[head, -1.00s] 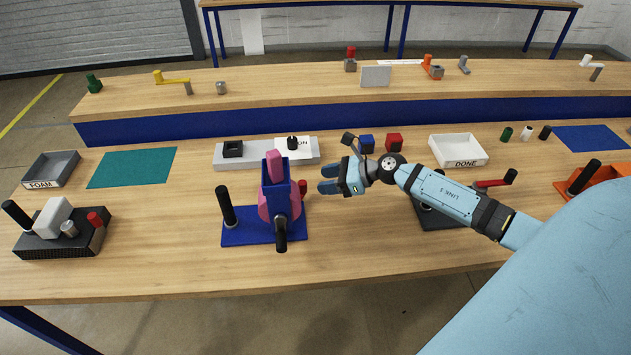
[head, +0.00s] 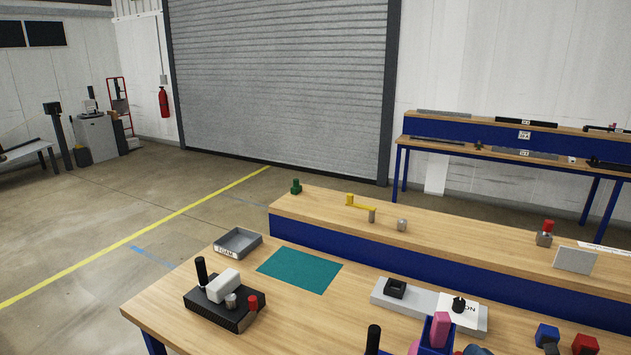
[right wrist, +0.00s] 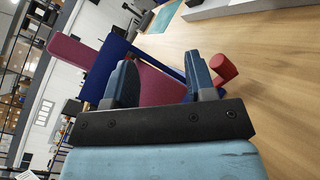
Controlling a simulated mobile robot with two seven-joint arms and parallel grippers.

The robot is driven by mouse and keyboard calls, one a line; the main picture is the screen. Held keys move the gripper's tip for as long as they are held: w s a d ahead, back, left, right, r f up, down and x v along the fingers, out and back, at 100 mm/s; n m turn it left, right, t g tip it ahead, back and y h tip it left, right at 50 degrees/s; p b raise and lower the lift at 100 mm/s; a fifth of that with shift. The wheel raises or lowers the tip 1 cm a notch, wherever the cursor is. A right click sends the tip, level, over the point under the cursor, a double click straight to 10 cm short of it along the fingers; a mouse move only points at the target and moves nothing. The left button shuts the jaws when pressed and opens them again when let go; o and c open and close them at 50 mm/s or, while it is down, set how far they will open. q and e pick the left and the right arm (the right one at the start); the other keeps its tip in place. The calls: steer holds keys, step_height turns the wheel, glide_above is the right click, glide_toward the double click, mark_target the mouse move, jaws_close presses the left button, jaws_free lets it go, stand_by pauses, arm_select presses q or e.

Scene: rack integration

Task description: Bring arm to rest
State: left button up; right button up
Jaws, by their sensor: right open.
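In the right wrist view my right gripper (right wrist: 160,72) is open, its two blue fingers apart with nothing held between them. Beyond the fingers are a blue fixture (right wrist: 122,52) with a pink part (right wrist: 160,84) and a red knob (right wrist: 222,68). The knob is beside the right finger in the picture; I cannot tell if they touch. In the head view only a bit of my right gripper (head: 475,350) shows at the bottom edge, next to the blue fixture (head: 427,347) and its pink part (head: 440,329). My left gripper is not in view.
On the bench stand a black block with knobs (head: 220,314), a grey FOAM tray (head: 238,243) and a grey fixture (head: 417,303). The teal mat (head: 299,270) is bare. Blue (head: 547,334) and red (head: 585,344) cubes are near the right arm. Open floor lies left.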

steer(key=s+a+f+m+g+h, duration=0.1)
steer(key=s+m+g+h, duration=0.2)
steer(key=s+m, duration=0.3)
steer(key=s+a+f+m+g+h, duration=0.2)
steer(key=s+m, duration=0.3)
steer(key=m, duration=0.6)
steer(key=s+a+f+m+g+h, duration=0.1)
steer(key=s+f+m+g+h, duration=0.1)
steer(key=s+m, duration=0.4)
steer(key=shift+s+a+f+m+g+h, duration=0.1)
steer(key=shift+s+m+g+h, duration=0.1)
steer(key=shift+m+g+h, duration=0.4)
steer(key=shift+s+a+f+m+g+h, duration=0.1)
steer(key=shift+s+m+g+h, duration=0.1)
steer(key=shift+m+h, duration=0.65)
steer(key=s+a+m+g+y, duration=0.4)
steer(key=s+a+g, duration=0.15)
steer(key=s, duration=0.45)
steer(key=w+a+f+t+y+p, duration=0.2)
steer(key=w+a+f+t+p, duration=0.1)
steer(key=w+a+t+p, duration=0.3)
steer(key=shift+w+a+n+t+p, duration=0.2)
steer(key=shift+w+n+t+p, duration=0.5)
steer(key=shift+p, duration=1.5)
steer(key=shift+s+f+m+t, duration=0.1)
steer(key=shift+s+m+t, duration=0.15)
steer(key=shift+s, duration=0.05)
